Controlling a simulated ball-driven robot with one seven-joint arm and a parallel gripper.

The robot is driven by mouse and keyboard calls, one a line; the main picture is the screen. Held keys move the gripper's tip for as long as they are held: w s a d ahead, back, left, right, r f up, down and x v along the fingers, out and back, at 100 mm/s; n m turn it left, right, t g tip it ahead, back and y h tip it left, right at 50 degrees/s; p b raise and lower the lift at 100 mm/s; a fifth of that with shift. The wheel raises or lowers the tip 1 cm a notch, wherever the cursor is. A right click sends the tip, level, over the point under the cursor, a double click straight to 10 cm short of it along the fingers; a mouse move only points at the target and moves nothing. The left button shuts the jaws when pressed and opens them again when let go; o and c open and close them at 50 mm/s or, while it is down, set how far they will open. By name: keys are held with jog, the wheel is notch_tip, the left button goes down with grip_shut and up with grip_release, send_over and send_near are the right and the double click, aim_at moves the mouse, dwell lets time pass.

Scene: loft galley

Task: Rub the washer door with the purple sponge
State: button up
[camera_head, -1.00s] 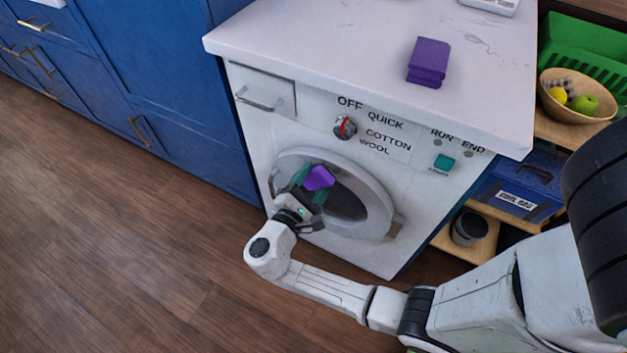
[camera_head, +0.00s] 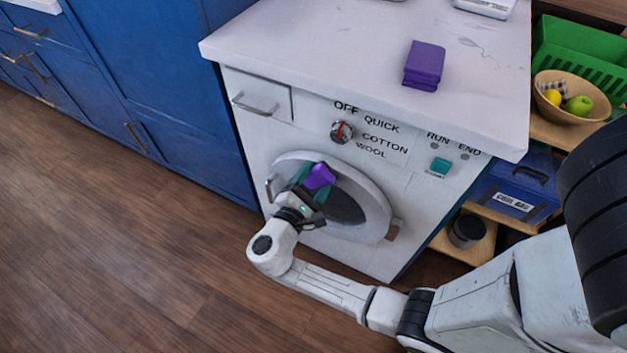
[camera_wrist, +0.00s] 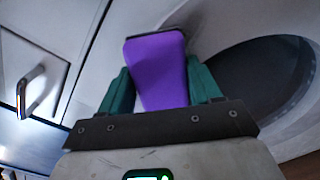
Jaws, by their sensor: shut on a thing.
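The purple sponge (camera_head: 319,175) is in my gripper (camera_head: 309,185), between its two green fingers, in front of the washer door. It also shows in the wrist view (camera_wrist: 160,70), with my gripper (camera_wrist: 162,85) shut on it from both sides. The washer door (camera_head: 375,200) is round, with a pale ring and dark glass, and looks closed. The sponge is over the door's upper left part. In the wrist view its far end lies against or just before the pale ring (camera_wrist: 205,25); I cannot tell if they touch.
A folded purple cloth or second sponge block (camera_head: 424,65) lies on the white counter (camera_head: 310,40). The washer's dial (camera_head: 342,132) and drawer handle (camera_head: 255,104) are above the door. Shelves at right hold a fruit bowl (camera_head: 552,108) and a blue box (camera_head: 515,190).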

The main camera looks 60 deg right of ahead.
aim_at(328, 185)
jog(key=shift+s+r+p, duration=0.1)
jog(key=shift+s+p, duration=0.95)
jog(key=shift+s, duration=0.75)
jog(key=shift+s+d+p, duration=0.2)
jog(key=shift+s+p, duration=0.8)
jog(key=shift+s, duration=1.2)
jog(key=shift+w, duration=0.1)
jog(key=shift+w, duration=0.6)
jog(key=shift+w+a+b, duration=0.2)
jog(key=shift+w+b, duration=1.2)
jog(key=shift+w, duration=1.9)
